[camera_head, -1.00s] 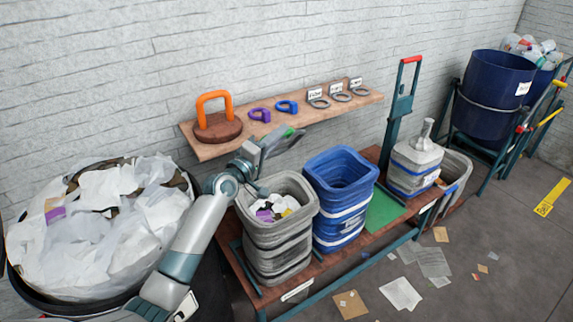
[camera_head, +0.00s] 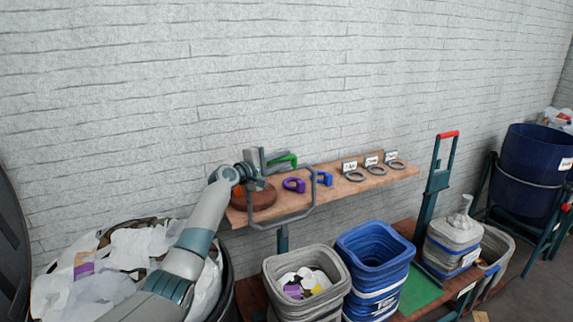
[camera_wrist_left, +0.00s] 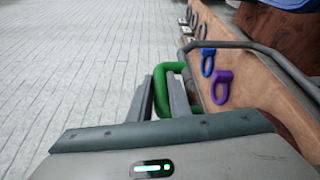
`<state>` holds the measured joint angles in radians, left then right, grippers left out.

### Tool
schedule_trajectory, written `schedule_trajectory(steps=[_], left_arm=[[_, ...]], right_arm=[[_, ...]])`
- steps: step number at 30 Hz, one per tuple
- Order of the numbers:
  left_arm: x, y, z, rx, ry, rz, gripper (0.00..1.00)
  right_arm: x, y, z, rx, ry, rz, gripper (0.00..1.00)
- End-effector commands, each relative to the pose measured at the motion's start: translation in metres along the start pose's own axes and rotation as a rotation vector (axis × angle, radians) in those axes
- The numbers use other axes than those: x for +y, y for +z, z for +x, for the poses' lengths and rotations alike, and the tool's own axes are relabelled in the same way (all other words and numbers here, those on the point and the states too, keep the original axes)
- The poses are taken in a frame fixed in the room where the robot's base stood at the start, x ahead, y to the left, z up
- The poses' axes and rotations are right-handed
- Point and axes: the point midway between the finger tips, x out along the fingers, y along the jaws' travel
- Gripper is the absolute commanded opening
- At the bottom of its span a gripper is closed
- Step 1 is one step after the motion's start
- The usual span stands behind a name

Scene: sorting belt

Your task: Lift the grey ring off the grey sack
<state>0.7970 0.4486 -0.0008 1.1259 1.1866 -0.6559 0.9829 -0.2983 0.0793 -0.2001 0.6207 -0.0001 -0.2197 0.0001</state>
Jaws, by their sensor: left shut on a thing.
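The grey ring (camera_head: 313,200) is a thin rounded frame with a green handle (camera_head: 286,159). My left gripper (camera_head: 270,160) is shut on the green handle, which shows between its fingers (camera_wrist_left: 161,98) in the left wrist view. The ring hangs in front of the wall shelf, above the grey sack (camera_head: 282,300) and apart from it. The ring's grey bar also crosses the left wrist view (camera_wrist_left: 262,48). The sack stands open with paper and purple scraps inside; its lower part is cut off by the frame. My right gripper is not in view.
The shelf (camera_head: 385,183) holds a brown round base (camera_head: 258,201), a purple shackle (camera_head: 294,185), a blue one (camera_head: 325,178) and three grey rings with labels. A blue sack (camera_head: 374,248) stands right of the grey sack. A bin of white waste (camera_head: 130,255) is at left.

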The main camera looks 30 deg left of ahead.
Motion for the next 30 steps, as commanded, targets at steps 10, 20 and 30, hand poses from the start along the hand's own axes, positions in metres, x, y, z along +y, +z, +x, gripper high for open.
schedule_trajectory(steps=[10, 20, 30], left_arm=[[-0.0019, -0.0042, 0.0014, 0.001, -0.010, -0.017, 0.00], [-0.0027, -0.0039, 0.0015, 0.001, -0.011, -0.016, 0.36], [-0.0012, -0.0035, -0.0026, 0.000, -0.011, -0.015, 0.36]], right_arm=[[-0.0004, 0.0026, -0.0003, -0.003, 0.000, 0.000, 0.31], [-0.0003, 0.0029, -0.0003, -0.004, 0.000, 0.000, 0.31], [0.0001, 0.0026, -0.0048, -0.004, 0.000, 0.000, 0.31]])
